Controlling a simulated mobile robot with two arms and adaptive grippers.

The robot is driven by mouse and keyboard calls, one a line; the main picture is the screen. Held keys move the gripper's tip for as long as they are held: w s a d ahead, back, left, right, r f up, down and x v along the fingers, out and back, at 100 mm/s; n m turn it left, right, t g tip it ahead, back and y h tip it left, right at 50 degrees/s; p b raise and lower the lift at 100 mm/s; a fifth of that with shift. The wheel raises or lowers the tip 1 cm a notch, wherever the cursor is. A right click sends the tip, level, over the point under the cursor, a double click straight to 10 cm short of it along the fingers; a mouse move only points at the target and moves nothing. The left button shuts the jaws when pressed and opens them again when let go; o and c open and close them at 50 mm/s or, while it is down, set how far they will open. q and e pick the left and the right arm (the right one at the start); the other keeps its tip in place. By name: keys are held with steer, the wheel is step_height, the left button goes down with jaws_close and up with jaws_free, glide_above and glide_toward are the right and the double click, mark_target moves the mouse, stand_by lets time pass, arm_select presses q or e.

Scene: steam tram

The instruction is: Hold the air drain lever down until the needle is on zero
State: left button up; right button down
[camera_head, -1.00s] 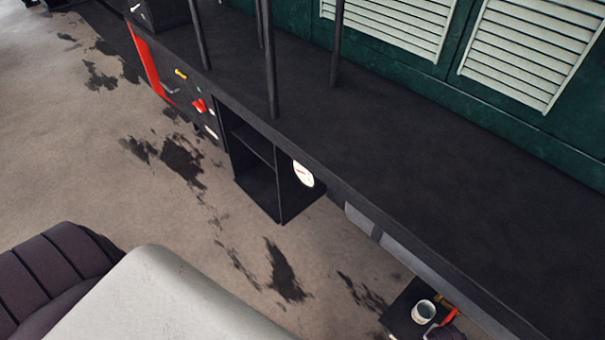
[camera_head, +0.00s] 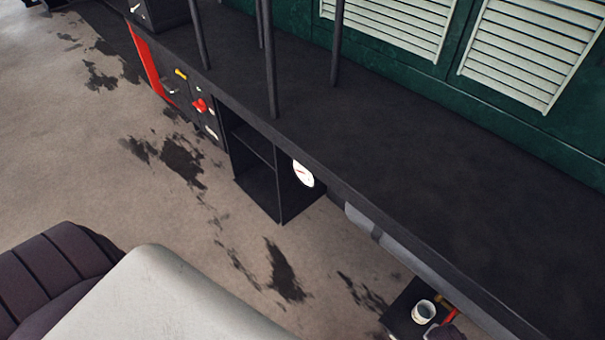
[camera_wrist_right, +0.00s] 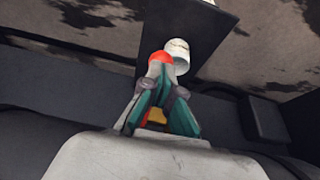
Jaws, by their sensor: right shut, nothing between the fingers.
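The air drain lever appears to be the red handle (camera_head: 449,316) beside a small brass-coloured fitting (camera_head: 441,299) under the edge of the long dark shelf, at the bottom right of the head view. In the right wrist view its rounded red end (camera_wrist_right: 160,57) shows at the fingertips of my right gripper (camera_wrist_right: 161,73). The gripper is shut with nothing between its fingers, and they hide much of the lever. I cannot tell whether they touch it. A white round gauge (camera_head: 303,173) with a red needle faces me; its reading is too small to make out. My left gripper is out of view.
The dark shelf (camera_head: 400,150) overhangs this area. An open dark cabinet (camera_head: 256,175) stands beside the gauge.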

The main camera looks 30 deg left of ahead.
stand_by(0.3)
step_height(320, 180, up, 10)
steer(key=p, duration=0.9)
steer(key=shift+p, duration=0.3)
steer(key=shift+f, duration=0.1)
steer(key=s+d+f+n+g+b, duration=0.1)
steer(key=s+f, duration=0.4)
steer(key=s, duration=0.7)
steer(key=s+d+f+n+g+b, duration=0.1)
steer(key=s+f, duration=0.5)
steer(key=s, duration=0.7)
steer(key=s+d+f+n+g+y+b, duration=0.1)
steer(key=s+f, duration=0.4)
steer(key=s, duration=0.8)
steer(key=d+n+b, duration=0.1)
steer(key=n, duration=0.1)
steer(key=shift+d+f+n, duration=0.15)
steer(key=shift+f+n, duration=0.15)
steer(key=shift+f, duration=0.1)
steer(key=shift+s, duration=0.1)
